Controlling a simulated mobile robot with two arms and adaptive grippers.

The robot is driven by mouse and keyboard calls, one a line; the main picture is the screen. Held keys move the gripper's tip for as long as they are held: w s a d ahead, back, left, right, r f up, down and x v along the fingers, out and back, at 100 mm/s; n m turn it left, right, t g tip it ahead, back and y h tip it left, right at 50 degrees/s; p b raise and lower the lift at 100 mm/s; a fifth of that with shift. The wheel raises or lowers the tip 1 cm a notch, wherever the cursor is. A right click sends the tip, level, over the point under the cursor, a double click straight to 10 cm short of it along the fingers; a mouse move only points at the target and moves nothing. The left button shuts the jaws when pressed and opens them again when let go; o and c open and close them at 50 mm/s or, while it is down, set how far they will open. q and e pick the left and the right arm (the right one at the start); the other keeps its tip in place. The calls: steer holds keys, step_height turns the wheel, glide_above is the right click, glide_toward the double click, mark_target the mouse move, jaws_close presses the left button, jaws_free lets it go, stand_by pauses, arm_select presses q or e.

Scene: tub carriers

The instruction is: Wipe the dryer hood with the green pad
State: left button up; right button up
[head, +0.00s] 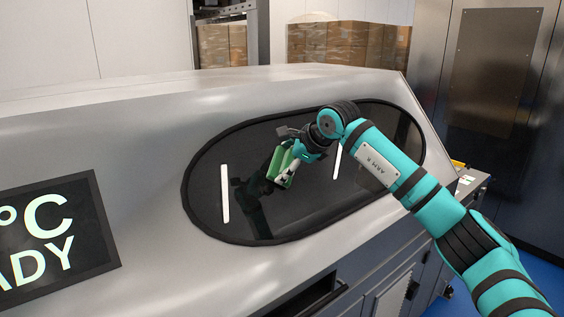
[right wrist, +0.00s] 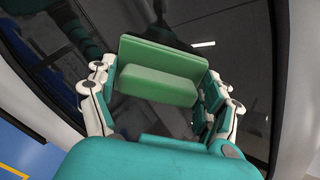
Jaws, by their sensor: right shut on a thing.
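The dryer hood (head: 150,130) is a large grey metal housing with a sloped front. A dark oval window (head: 215,165) with a black rim is set in it; the glass also fills much of the right wrist view (right wrist: 225,30). My right gripper (head: 286,168) is over the middle of the window, shut on the green pad (head: 281,164). In the right wrist view the green pad (right wrist: 158,72) sits between both fingers, its far face toward the dark glass. I cannot tell whether the pad touches the glass. My left gripper is in neither view.
A display panel (head: 55,238) is on the hood's front at the left. A slot with a dark bar (head: 310,300) lies below the window. Cardboard boxes (head: 345,43) are stacked behind the hood. A steel cabinet (head: 495,100) stands at the right. Blue floor shows at the lower right.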

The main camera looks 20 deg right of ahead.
steer(key=shift+w+d+p, duration=0.15)
steer(key=shift+w+d, duration=0.1)
steer(key=shift+d, duration=0.4)
steer(key=shift+w+d+p, duration=0.15)
steer(key=shift+w+d, duration=0.05)
steer(key=shift+d, duration=0.45)
steer(key=shift+w+d+p, duration=0.35)
steer(key=shift+d+p, duration=0.15)
steer(key=shift+d, duration=0.3)
steer(key=shift+w+d, duration=0.25)
steer(key=shift+d, duration=0.5)
steer(key=shift+w+d+r+p, duration=0.1)
steer(key=shift+w+d+p, duration=0.1)
steer(key=shift+d+p, duration=0.3)
steer(key=shift+w+d+p, duration=0.15)
steer(key=shift+d+p, duration=0.3)
steer(key=shift+w+d+f, duration=0.2)
steer(key=shift+w+d, duration=0.05)
steer(key=shift+d, duration=0.4)
steer(key=shift+v, duration=3)
steer(key=shift+r, duration=0.1)
